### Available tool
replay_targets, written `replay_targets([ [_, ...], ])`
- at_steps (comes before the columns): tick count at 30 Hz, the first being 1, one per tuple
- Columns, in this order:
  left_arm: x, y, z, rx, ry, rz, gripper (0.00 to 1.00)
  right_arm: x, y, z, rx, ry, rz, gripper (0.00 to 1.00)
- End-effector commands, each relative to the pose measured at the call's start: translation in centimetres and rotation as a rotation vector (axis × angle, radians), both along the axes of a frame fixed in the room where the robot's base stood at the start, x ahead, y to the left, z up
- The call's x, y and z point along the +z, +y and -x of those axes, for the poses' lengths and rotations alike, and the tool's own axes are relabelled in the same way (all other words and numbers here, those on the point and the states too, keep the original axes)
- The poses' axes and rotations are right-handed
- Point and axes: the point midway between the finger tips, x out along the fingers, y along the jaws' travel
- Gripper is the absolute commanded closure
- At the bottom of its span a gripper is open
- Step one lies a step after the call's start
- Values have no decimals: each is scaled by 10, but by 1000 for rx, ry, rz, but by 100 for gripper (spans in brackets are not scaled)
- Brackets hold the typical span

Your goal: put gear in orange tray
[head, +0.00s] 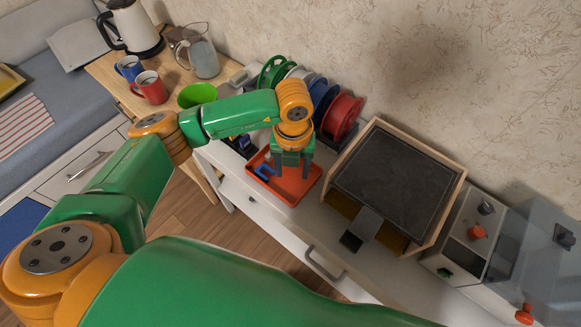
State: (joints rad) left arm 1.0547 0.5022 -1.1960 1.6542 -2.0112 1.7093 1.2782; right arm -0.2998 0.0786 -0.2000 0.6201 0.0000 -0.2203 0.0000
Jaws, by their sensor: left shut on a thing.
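The orange tray (298,190) lies on the white bench top, near its front edge. A small blue U-shaped piece (265,171) lies in its left part. My left gripper (291,172) points down over the tray, with its green fingers above the tray's middle and back. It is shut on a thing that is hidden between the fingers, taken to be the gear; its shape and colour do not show. I cannot tell how far the fingertips are above the tray floor. No gear shows elsewhere. My right gripper is not in view.
Spools, including a red one (342,117), stand behind the tray. A wood-framed box with a dark top (396,180) is close on the right, with a grey machine (470,235) beyond. A green cup (197,95), mugs and a kettle (133,27) are at the left.

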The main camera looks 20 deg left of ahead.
Motion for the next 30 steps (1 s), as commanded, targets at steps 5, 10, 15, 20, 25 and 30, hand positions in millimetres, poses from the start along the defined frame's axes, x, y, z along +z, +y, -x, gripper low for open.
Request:
replay_targets([
  [5, -23, 5, -18, 1, 1, -1, 93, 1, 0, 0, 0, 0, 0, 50],
  [10, -52, 5, -18, -2, 2, 0, 93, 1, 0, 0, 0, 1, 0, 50],
  [15, -53, 4, -18, -3, 0, 1, 93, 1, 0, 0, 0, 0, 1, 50],
  [20, -57, 4, -18, -3, 0, 1, 93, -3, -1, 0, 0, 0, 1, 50],
  [25, -56, 4, -18, -2, 0, 1, 12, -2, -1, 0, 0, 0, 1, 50],
  [30, -56, 4, -18, -2, 1, 1, 12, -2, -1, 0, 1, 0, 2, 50],
])
